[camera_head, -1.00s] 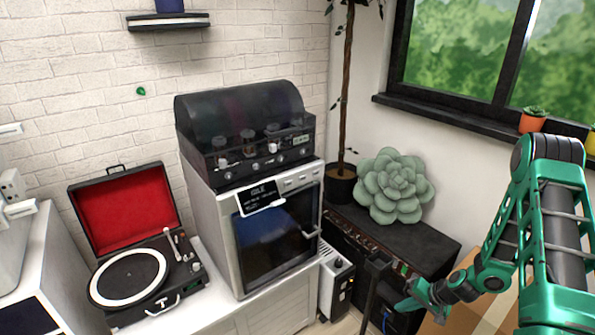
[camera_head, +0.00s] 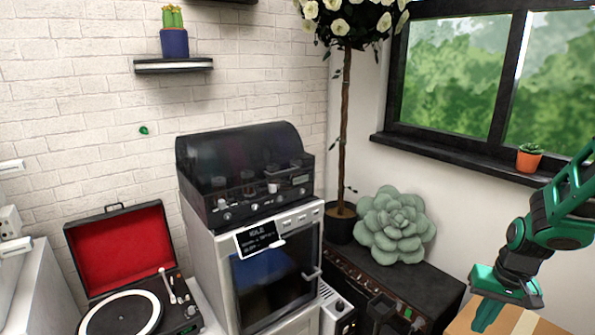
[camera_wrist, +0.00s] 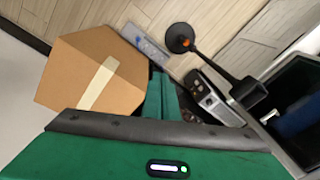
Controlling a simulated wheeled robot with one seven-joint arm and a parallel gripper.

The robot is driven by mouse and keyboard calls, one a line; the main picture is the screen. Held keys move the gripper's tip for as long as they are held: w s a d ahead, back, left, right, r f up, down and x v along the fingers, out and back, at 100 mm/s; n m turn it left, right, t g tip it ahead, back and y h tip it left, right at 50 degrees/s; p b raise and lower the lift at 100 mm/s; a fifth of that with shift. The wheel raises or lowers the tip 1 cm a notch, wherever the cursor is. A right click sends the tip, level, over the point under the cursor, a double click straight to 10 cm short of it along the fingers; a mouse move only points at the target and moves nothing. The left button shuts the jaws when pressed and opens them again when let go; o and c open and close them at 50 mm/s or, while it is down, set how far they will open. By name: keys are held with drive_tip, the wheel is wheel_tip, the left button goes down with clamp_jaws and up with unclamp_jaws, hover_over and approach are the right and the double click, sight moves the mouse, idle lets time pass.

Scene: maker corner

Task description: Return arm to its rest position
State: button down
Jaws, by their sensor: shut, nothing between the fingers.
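My gripper (camera_head: 490,312) is green and hangs at the lower right in the head view, with the green arm rising to the right edge. Its fingers are together and hold nothing. In the wrist view the closed green fingers (camera_wrist: 163,97) point up the picture, beside a cardboard box. In the head view the gripper overlaps the top of that box.
The cardboard box (camera_wrist: 95,75) with pale tape stands below my gripper. A dark cabinet (camera_head: 375,275) bears a succulent cushion (camera_head: 394,225). A white oven-like machine (camera_head: 270,275) and a red-lined record player (camera_head: 120,245) stand left. A window sill (camera_head: 450,158) is behind.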

drive_tip(key=s+a+r+m, duration=0.1)
drive_tip(key=s+r, duration=0.5)
drive_tip(key=s, duration=0.4)
drive_tip(key=s+a+r+m+g, duration=0.1)
drive_tip(key=s+r, duration=0.6)
drive_tip(key=s, duration=0.3)
drive_tip(key=shift+s, duration=0.15)
drive_tip(key=shift+a, duration=0.1)
